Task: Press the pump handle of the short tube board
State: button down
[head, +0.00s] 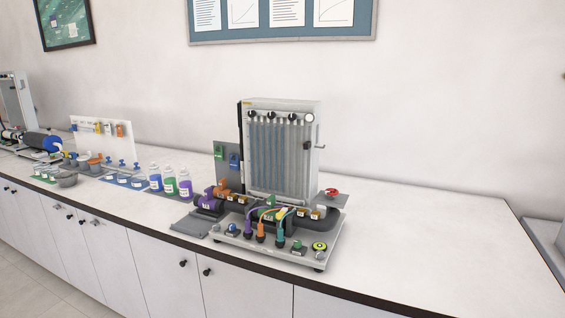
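A manometer board (283,150) with a row of upright tubes stands on the counter in the middle of the head view. A small dark part like a handle (319,147) sticks out from its right side; I cannot tell for sure that it is the pump handle. A second, similar board (17,98) is partly cut off at the far left edge. No readable label shows which is the short tube board. My gripper is not in view.
In front of the middle board is a base (285,250) with dark pipes, coloured hoses and knobs. A red handwheel (332,191) sits at its right. Coloured bottles (170,181) stand to the left. The counter (430,235) is clear at right.

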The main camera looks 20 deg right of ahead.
aim_at(239, 101)
jog(key=u, duration=0.1)
jog(key=i, duration=0.95)
jog(key=u, duration=5.05)
jog(key=i, duration=0.1)
jog(key=z, duration=3.5)
jog(key=k, duration=0.45)
jog(key=u, duration=0.1)
